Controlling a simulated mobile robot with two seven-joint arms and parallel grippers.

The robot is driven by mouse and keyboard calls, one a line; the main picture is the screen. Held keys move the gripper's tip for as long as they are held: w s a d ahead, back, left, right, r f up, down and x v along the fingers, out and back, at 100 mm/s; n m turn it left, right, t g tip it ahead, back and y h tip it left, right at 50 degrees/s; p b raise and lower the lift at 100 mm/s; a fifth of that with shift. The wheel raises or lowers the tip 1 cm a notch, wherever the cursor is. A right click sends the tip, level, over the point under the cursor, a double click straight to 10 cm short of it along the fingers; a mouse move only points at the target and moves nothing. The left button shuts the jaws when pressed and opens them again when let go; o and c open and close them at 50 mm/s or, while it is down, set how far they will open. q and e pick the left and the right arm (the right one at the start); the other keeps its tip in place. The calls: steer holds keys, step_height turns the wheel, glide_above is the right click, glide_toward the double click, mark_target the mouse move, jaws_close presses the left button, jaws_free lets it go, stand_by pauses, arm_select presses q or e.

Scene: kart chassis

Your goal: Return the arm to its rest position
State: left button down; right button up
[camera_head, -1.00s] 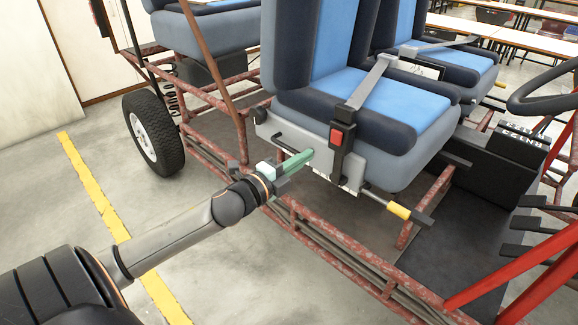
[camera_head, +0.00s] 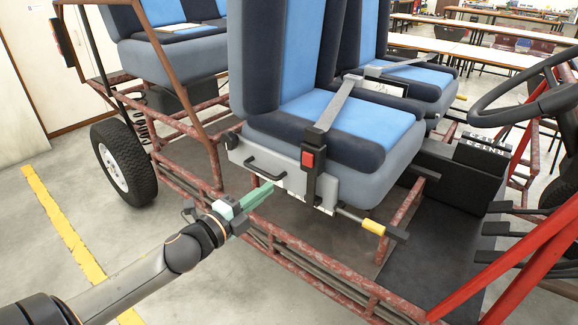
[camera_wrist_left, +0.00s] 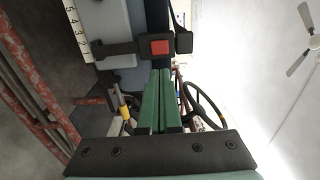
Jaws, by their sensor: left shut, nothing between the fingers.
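My left arm comes in from the lower left in the head view. Its gripper (camera_head: 256,196) has green fingers that are closed together with nothing held. The fingertips are beside the front seat base, low on its near side, and appear apart from it. In the left wrist view the green fingers (camera_wrist_left: 159,100) lie side by side, pointing towards the seat belt buckle and steering wheel region. My right gripper is not in view.
The blue front seat (camera_head: 340,120) has a red belt buckle (camera_head: 308,158) and a yellow-gripped lever (camera_head: 374,227). The rusty frame rail (camera_head: 290,243) runs below my gripper. A steering wheel (camera_head: 515,95) is at right. Open floor with a yellow line (camera_head: 66,232) lies at left.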

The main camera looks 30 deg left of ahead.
arm_select(q)
steer(key=s+d+f+n+g, duration=0.2)
steer(key=s+d+f+n, duration=0.15)
steer(key=f, duration=0.45)
steer(key=s+d+f+n+g, duration=0.25)
steer(key=f+n, duration=0.25)
steer(key=f, duration=0.3)
steer(key=s+d+f+n+g+h, duration=0.1)
steer(key=s+d+f+n+g, duration=0.1)
steer(key=s+d+f+n, duration=0.35)
steer(key=s+d+f+n+g, duration=0.2)
steer(key=s+d+f, duration=0.35)
steer(key=d, duration=0.35)
step_height(320, 180, up, 13)
steer(key=s+a+n+p, duration=0.1)
steer(key=s+p, duration=0.1)
steer(key=p, duration=1.5)
steer(key=shift+s+a, duration=0.15)
steer(key=shift+a, duration=0.2)
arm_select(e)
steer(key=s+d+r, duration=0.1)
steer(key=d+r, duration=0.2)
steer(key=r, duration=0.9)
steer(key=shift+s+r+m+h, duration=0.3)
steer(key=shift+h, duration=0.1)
